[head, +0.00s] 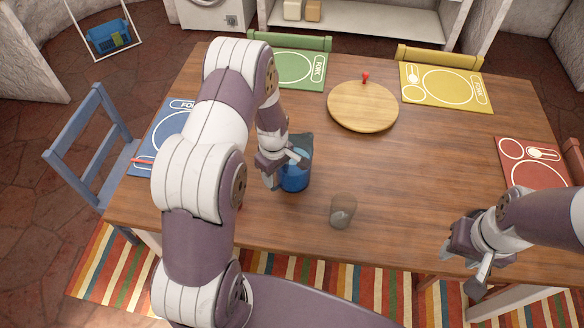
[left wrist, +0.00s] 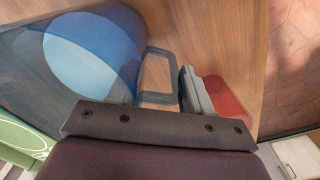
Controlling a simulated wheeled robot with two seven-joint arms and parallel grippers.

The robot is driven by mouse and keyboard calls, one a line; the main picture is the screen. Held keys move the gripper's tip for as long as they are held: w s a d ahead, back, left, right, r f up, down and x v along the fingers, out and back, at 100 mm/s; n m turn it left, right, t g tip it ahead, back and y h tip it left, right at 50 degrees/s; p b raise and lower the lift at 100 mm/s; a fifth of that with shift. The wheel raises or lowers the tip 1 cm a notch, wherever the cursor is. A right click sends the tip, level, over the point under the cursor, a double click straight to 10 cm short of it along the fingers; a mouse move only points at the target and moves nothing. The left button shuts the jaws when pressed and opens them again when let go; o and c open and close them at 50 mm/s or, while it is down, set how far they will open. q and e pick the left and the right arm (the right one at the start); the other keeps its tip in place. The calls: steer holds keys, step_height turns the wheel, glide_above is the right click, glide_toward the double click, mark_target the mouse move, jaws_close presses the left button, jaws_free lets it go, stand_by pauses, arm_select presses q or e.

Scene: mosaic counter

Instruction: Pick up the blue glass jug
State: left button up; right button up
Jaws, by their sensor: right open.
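The blue glass jug (head: 296,178) stands upright on the wooden table, left of the middle. In the head view my left gripper (head: 284,163) is right at the jug's near left side and partly hides it. In the left wrist view the jug (left wrist: 75,60) fills the upper left, with its squared handle (left wrist: 149,70) pointing right. My left gripper (left wrist: 155,92) has its fingers apart, one on each side of the handle; one finger shows through the blue glass. Firm contact cannot be seen. My right gripper (head: 470,250) is open and empty by the table's near right edge.
A clear glass tumbler (head: 343,211) stands right of the jug. A round wooden board (head: 363,106) with a red knob lies behind. Blue, green, yellow (head: 446,88) and red (head: 535,165) placemats line the table (head: 420,165). A blue chair (head: 90,145) is at the left.

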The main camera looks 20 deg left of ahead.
arm_select(q)
jaws_close()
steer(key=shift+w, duration=0.1)
steer(key=shift+r, duration=0.15)
steer(key=shift+w+a+r, duration=0.1)
steer(key=shift+r, duration=0.5)
steer(key=r, duration=0.2)
steer(key=shift+s+r+b, duration=0.2)
steer(key=shift+r+b, duration=0.2)
steer(key=s+d+r, duration=0.1)
steer(key=s+r, duration=0.2)
steer(key=s, duration=0.2)
steer(key=s+r+b, duration=0.1)
steer(key=s+r, duration=0.2)
steer(key=s, duration=0.3)
steer(key=shift+s+d+r, duration=0.2)
steer(key=shift+d+r, duration=0.15)
steer(key=shift+r, duration=0.05)
steer(key=shift+o, duration=2)
jaws_free()
jaws_close()
